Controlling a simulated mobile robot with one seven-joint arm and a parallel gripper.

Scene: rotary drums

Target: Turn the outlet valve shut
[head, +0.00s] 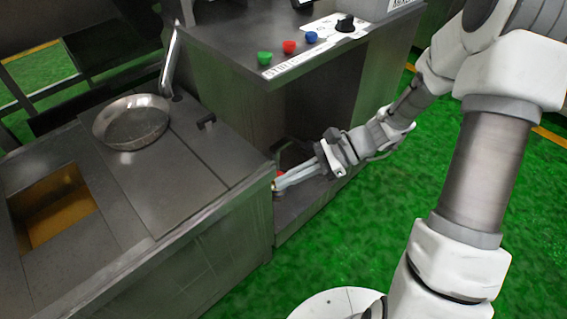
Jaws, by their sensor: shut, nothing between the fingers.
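My gripper (278,185) is at the right end of the metal counter, low in front of the recess under the control panel. Its fingers are closed together and point left. A small red part (279,173), perhaps the outlet valve's handle, shows just above the fingertips. The gripper and the counter's corner hide most of it, so I cannot tell how it is turned or whether the fingers touch it.
A metal counter (185,210) with a round pan (131,121) and a golden-bottomed opening (58,207) fills the left. A control panel (320,45) with green, red and blue buttons and a black knob (345,23) stands behind. Green floor (350,235) is clear at right.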

